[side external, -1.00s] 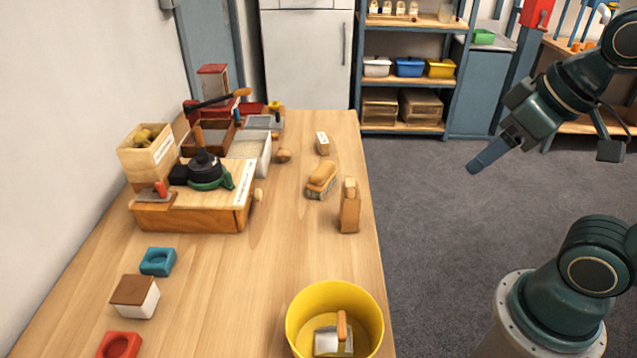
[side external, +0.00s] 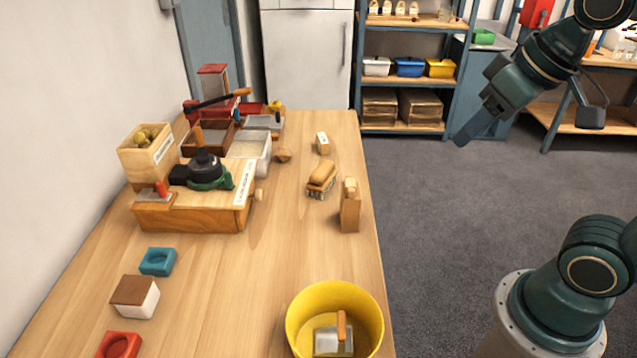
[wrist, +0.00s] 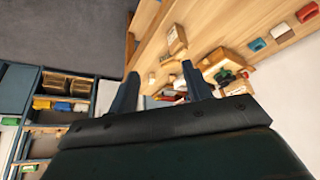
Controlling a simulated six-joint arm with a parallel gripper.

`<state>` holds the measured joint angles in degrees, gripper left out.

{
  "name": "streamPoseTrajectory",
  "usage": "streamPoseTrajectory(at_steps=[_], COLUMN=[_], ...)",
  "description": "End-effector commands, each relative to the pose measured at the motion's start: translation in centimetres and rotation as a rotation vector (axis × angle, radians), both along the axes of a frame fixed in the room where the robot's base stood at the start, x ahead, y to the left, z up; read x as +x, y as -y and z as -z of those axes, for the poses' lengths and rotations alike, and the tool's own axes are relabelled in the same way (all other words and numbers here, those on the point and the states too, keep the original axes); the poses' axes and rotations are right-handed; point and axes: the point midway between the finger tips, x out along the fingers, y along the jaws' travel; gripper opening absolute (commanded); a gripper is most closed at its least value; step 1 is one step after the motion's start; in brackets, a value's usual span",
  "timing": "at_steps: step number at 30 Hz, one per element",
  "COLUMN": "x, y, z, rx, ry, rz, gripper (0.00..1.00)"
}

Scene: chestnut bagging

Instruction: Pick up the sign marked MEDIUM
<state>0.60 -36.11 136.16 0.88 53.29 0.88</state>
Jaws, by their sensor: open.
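No lettering is readable, so I cannot tell which thing is the sign marked MEDIUM. A small wooden block with a pale, marked face (side external: 323,143) stands toward the far right of the table. A wooden block with a knob on top (side external: 350,207) stands near the right edge. A brush (side external: 321,178) lies between them. My gripper (side external: 463,142) is in the air over the floor, right of the table and touching nothing. In the wrist view my gripper (wrist: 162,88) shows two fingers apart with nothing held between them.
A wooden bench box (side external: 190,217) holds a black and green tool at the left. A box of chestnuts (side external: 130,160) stands behind it. A yellow bucket (side external: 374,325) stands at the front, with a scoop-like tool inside. The table's middle (side external: 240,280) is clear.

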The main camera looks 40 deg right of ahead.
Motion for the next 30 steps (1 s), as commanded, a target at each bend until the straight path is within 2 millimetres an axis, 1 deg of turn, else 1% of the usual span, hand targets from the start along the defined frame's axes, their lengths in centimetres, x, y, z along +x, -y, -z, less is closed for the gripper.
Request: streamPoseTrajectory(at_steps=[1, 6, 15, 23, 30], x=[1.0, 4.6, 11.5, 17.6, 23.2], y=[0.2, 0.7, 2.0, 3.2, 4.5], z=[-0.6, -2.4, -4.5, -4.9, -4.1], rx=[0.001, 0.007, 0.018, 0.029, 0.04], ry=[-0.008, -0.036, -0.084, -0.124, -0.162], rz=[0.011, 0.052, 0.125, 0.19, 0.25], gripper=[0.49, 0.49, 0.49, 0.49, 0.49])
